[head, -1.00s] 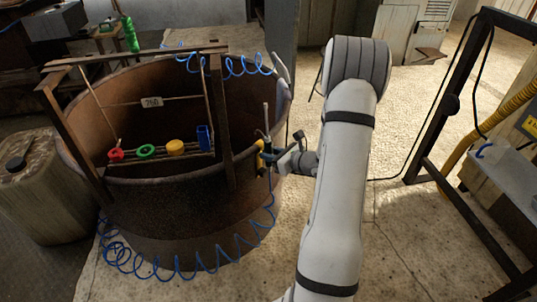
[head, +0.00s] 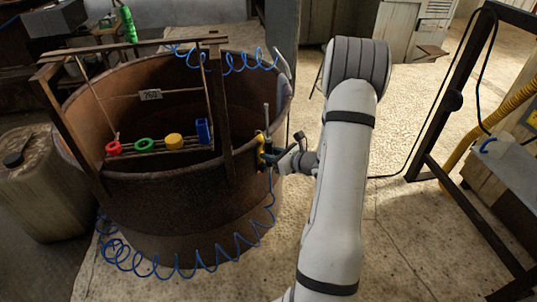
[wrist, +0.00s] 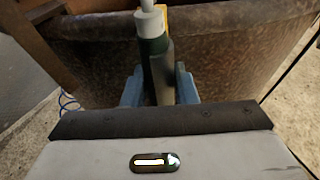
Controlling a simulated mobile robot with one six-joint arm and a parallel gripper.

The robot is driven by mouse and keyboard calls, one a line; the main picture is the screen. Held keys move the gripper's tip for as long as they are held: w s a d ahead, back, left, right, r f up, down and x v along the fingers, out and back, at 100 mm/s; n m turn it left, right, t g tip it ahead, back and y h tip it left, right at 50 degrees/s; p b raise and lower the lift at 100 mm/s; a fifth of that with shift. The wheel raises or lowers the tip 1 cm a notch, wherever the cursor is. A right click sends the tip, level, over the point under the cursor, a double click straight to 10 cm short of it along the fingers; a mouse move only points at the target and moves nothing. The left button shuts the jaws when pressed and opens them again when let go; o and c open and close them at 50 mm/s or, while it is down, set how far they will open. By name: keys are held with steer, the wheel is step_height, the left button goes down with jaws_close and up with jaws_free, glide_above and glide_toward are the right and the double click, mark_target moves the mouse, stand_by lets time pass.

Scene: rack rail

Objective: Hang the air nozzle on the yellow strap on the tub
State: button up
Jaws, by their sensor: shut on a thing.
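The air nozzle (wrist: 156,60) has a dark green body and a pale grey tip in the wrist view. My gripper (head: 279,158) is shut on it, with a blue-grey finger on each side of the body. The nozzle stands roughly upright beside the tub's outer right wall. The yellow strap (head: 262,147) shows on the tub's right side, close to the nozzle. A bit of yellow also shows behind the nozzle's tip in the wrist view (wrist: 165,13). The nozzle hides most of it there, and I cannot tell whether they touch. The rusty tub (head: 165,200) fills the left of the head view.
A coiled blue hose (head: 185,268) runs along the floor around the tub. A slatted shelf holds a red ring (head: 113,148), green ring (head: 144,145), yellow piece (head: 174,142) and blue block (head: 204,131).

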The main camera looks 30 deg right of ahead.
steer(key=shift+f, duration=0.15)
steer(key=shift+f+b, duration=0.6)
steer(key=shift+b, duration=0.1)
steer(key=o, duration=0.8)
steer(key=p+v, duration=0.2)
steer(key=v, duration=0.5)
steer(key=shift+s+d, duration=0.15)
steer(key=shift+s, duration=0.2)
